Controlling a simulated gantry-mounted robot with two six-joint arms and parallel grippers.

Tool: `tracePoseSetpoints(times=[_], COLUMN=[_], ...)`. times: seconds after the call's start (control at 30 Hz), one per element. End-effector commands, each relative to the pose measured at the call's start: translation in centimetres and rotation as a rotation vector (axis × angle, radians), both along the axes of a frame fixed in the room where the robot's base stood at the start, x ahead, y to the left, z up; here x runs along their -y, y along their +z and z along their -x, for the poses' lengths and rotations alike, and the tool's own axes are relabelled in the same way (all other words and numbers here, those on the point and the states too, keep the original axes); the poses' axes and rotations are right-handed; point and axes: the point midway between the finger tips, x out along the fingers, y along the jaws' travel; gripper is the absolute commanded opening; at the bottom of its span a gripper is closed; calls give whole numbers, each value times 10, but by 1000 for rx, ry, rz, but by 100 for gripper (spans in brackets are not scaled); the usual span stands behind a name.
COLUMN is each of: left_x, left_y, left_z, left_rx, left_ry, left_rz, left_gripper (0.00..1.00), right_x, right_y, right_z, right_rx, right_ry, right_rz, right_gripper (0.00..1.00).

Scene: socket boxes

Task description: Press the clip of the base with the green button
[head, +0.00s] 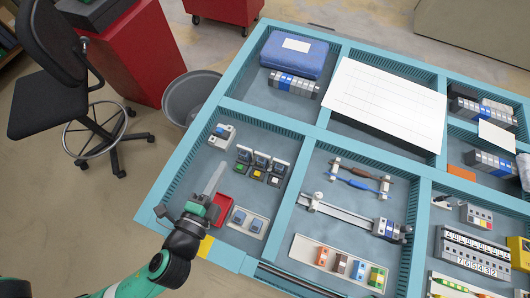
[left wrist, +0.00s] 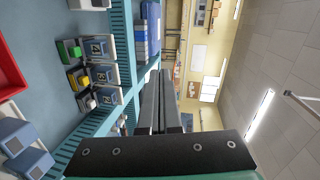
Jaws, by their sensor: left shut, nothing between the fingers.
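Three small grey socket bases stand in a row in the front-left compartment. The left wrist view shows the green-button base (left wrist: 70,50), the yellow-button base (left wrist: 78,78) and the white-button base (left wrist: 87,102) stacked at the left. My left gripper (head: 218,170) is shut and empty, left of the row and apart from it. The clips are too small to make out. My right gripper is out of view.
A red tray (head: 221,207) and a pale tray with two blue-grey parts (head: 247,222) lie in front of the row. A small white device (head: 222,135) stands behind. Teal divider walls (head: 304,160) bound the compartment; its right side has bare floor.

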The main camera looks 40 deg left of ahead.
Motion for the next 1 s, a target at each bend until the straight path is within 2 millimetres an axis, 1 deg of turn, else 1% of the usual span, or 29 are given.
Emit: tracePoseSetpoints(times=[0.03, 0.1, 0.2, 0.27, 0.4, 0.73, 0.87, 0.93, 1.0], left_x=[0, 0, 1, 3, 4, 3, 0, -5, -8], left_y=[-45, -72, -90, -93, -91, -92, -95, -97, -102], left_z=[14, 27, 36, 36, 35, 32, 20, 11, -4], left_rx=[-51, -97, -128, -129, -127, -129, -129, -125, -126], left_ry=[-21, -43, -62, -69, -72, -68, -65, -61, -62], left_rz=[-21, -42, -57, -58, -56, -54, -52, -53, -51], left_gripper=[0, 0, 0, 0, 0, 0, 0, 0, 0], right_x=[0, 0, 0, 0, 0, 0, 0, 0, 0], right_y=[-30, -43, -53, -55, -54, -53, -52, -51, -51], right_z=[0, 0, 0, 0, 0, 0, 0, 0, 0], right_rx=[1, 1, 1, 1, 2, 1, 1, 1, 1], right_ry=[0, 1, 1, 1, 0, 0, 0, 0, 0], right_rz=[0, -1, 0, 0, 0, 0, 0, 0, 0], right_gripper=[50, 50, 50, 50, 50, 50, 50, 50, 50])
